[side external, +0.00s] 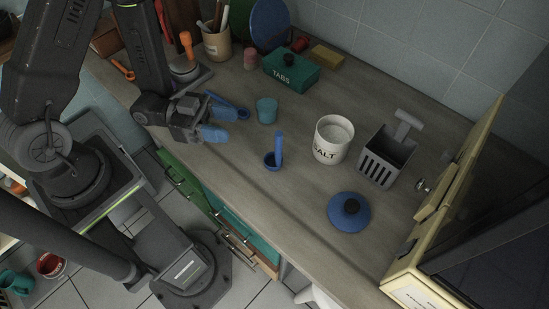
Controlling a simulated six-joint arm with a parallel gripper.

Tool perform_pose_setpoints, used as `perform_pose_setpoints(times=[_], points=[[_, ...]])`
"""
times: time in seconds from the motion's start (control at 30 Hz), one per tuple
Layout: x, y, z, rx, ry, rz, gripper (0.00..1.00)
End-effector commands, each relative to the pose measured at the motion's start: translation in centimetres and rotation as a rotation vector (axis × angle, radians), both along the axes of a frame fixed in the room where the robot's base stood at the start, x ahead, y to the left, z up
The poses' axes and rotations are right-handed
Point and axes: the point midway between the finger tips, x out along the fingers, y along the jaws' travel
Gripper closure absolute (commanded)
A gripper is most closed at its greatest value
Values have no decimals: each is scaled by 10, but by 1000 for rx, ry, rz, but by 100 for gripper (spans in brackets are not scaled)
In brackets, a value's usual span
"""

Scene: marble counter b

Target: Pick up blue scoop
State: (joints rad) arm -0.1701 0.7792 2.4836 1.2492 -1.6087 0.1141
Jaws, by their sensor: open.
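A blue scoop (272,161) rests near the middle of the wooden counter, its handle pointing up and away from its small round bowl. My gripper (221,123) is to the left of this scoop, low over the counter, with its light-blue fingertips pointing right. It is open, apart from the scoop, and I see nothing held in it.
A teal cup (266,110) stands behind the scoop. A white salt canister (333,139), a grey slotted holder (385,157) and a blue lid (349,212) are to the right. A green tabs box (290,73) is at the back. The counter's front edge is close.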

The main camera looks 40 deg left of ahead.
Motion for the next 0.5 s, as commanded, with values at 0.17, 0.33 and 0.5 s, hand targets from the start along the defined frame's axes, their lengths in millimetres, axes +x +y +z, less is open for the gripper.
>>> perform_pose_setpoints(times=[0.17,0.33,0.5], points=[[10,-23,0,-3,-4,-9,53],[25,-51,0,-1,-5,-8,53],[36,-70,0,0,-4,-4,53]])
